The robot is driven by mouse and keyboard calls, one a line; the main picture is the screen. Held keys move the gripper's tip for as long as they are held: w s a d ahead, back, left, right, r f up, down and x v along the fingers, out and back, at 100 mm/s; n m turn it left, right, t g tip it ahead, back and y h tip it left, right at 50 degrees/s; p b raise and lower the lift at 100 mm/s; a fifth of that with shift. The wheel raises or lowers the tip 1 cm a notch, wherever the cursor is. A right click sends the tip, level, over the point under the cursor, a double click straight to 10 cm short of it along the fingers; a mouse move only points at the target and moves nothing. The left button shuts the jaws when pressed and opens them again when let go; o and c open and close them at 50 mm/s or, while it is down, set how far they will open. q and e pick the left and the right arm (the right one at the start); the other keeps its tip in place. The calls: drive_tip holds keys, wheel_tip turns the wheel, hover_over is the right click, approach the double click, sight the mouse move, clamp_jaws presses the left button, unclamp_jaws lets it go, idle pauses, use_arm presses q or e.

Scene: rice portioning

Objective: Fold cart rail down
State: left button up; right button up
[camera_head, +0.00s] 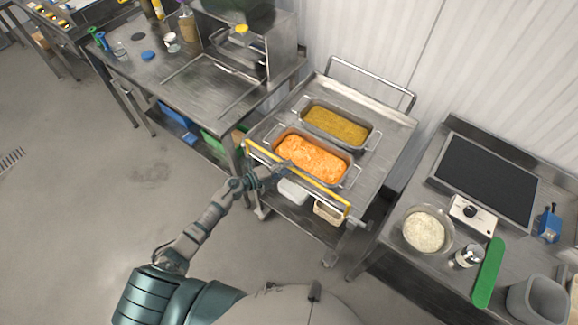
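The metal cart (385,150) stands in the middle right. A yellow rail (325,192) runs along its near edge. Two steel pans sit on the cart top, one with orange food (312,157) close behind the rail and one with yellow-brown food (336,124) farther back. My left arm reaches up from the lower left, and its gripper (279,172) is at the left half of the rail. The fingers are small and overlap the rail, so I cannot tell if they are closed on it. My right gripper is not in view.
A steel table (190,95) stands left of the cart. A counter at the right holds a bowl of rice (428,230), a scale (473,215), a green board (488,272) and a dark griddle (487,180). Containers sit on the cart's lower shelf. The floor (100,220) at left is clear.

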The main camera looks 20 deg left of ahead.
use_arm(q)
drive_tip(key=shift+x, duration=0.85)
drive_tip(key=shift+d, duration=0.1)
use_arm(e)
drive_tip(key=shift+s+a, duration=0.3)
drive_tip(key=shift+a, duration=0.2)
use_arm(q)
drive_tip(key=shift+s, duration=0.1)
clamp_jaws()
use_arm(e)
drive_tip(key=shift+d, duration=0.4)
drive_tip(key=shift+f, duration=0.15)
